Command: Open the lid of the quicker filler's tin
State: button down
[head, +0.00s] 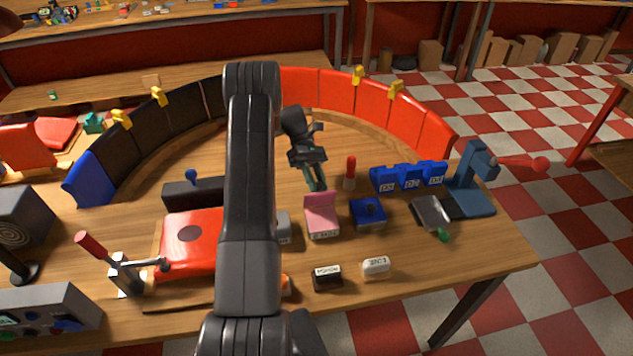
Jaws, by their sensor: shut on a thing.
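A pink tin (322,228) stands on the table right of my arm in the head view, with a label on its front too small to read. Its pink lid (320,200) is raised, standing up at the back of the tin. My gripper (318,187) reaches down from behind, its fingertips at the lid's top edge, shut on it. A blue tin (368,213) with a dark round mark on top sits just right of the pink one. A grey tin (284,229) is mostly hidden behind my arm. I cannot read which tin holds the quicker filler.
A black block (327,278) and a white block (376,267), both labelled, lie in front. A red-handled tool (350,172), blue numbered blocks (408,176) and a blue press (472,180) stand right. A red panel (188,243) lies left. A curved segment ring (345,92) closes the back.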

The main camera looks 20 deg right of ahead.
jog(key=c, duration=1.1)
grip_release()
jog(key=shift+c, duration=0.2)
